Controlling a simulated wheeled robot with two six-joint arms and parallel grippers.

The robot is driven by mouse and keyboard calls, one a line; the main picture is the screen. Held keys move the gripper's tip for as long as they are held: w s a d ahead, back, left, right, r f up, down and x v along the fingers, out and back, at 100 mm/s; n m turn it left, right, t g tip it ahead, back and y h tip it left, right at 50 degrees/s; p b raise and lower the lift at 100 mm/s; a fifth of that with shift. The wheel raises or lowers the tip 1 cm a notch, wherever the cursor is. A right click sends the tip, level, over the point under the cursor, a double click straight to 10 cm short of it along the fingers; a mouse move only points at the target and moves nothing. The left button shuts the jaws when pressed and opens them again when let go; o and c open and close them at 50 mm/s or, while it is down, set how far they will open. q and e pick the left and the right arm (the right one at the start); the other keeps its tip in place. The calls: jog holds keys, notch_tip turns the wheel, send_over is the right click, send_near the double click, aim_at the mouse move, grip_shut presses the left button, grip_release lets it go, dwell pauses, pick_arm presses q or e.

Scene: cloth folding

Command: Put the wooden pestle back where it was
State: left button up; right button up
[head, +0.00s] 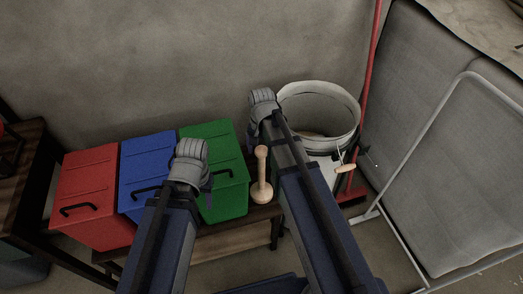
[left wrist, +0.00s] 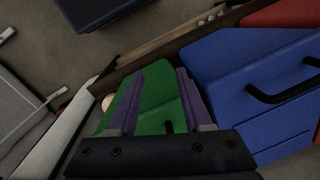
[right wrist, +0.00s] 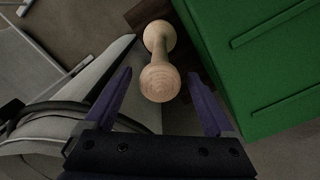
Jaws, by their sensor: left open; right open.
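The wooden pestle (head: 262,176) stands upright on the right end of the low wooden bench, just right of the green bin. In the right wrist view the pestle (right wrist: 160,80) shows from above, between and beyond the open fingers of my right gripper (right wrist: 164,100), which looks empty. In the head view the right gripper's fingers are hidden behind its arm. My left gripper (left wrist: 157,95) is open and empty above the green bin, with its fingers spread over the lid. A small pale part of the pestle (left wrist: 107,102) shows beside its left finger.
A red bin (head: 90,190), a blue bin (head: 147,170) and a green bin (head: 222,150) stand in a row on the bench (head: 235,236). A white bucket (head: 318,92) is right of the pestle. A red broom (head: 370,70) and a metal frame (head: 425,130) stand further right.

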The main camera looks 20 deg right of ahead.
notch_tip(320, 180, up, 8)
jog(key=p, duration=0.6)
jog(key=shift+f, duration=0.25)
jog(key=s+a+n+h, duration=0.1)
jog(key=s+a+n, duration=0.9)
jog(key=s, duration=0.4)
jog(key=shift+s+a+n, duration=0.2)
jog(key=shift+a+n, duration=0.05)
jog(key=shift+n, duration=0.25)
jog(key=shift+d, duration=0.1)
